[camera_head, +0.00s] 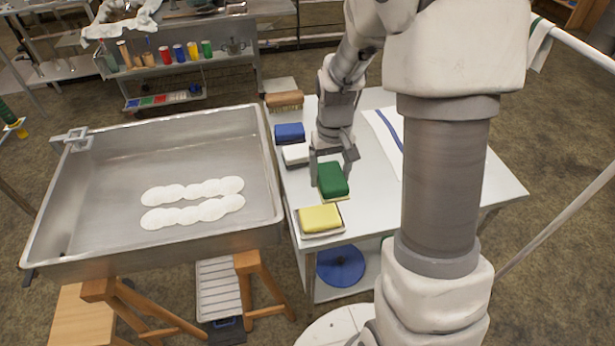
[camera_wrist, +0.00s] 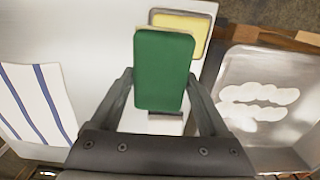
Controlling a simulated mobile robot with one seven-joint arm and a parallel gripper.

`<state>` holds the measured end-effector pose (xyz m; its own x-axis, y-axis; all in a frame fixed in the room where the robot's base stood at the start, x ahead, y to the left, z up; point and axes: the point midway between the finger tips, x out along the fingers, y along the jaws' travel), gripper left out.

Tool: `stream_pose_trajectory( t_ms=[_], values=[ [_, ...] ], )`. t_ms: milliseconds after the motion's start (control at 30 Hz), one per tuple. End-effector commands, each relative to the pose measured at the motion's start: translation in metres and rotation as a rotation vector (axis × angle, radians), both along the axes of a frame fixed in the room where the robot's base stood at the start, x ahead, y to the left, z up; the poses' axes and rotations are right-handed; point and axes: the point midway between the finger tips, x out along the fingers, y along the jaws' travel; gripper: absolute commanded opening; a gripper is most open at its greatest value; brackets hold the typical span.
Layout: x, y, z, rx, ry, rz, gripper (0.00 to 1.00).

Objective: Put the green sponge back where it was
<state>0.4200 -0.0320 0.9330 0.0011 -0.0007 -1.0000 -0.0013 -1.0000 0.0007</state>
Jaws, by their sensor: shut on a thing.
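The green sponge (camera_head: 332,181) is a dark green block between the fingers of my gripper (camera_head: 331,174), over the white side table (camera_head: 375,215). In the wrist view the green sponge (camera_wrist: 163,68) sits between both fingers of my gripper (camera_wrist: 160,88), which is shut on it. A pale edge shows just under the sponge in the head view. I cannot tell whether the sponge touches what is below it. The yellow sponge (camera_head: 320,218) lies in a shallow dish nearer the front. The white sponge (camera_head: 295,154) and the blue sponge (camera_head: 289,132) lie farther back in the same row.
A steel evaporator pan (camera_head: 100,200) with several white discs (camera_head: 192,201) stands left of the table. A brown brush (camera_head: 285,100) lies at the table's back left. A blue-striped white cloth (camera_head: 386,130) lies right of my gripper; the table's front right is clear.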

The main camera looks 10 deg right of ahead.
Motion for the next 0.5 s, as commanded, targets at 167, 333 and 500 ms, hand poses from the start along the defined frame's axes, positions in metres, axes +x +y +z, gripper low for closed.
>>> stream_pose_trajectory(
  t_ms=[167,333,500],
  values=[
    [0.034,0.013,-0.023,0.0,0.002,0.003,0.27],
    [0.064,0.023,-0.042,0.0,0.002,0.003,0.27],
    [0.083,0.03,-0.054,0.0,0.001,0.003,0.27]
  ],
)
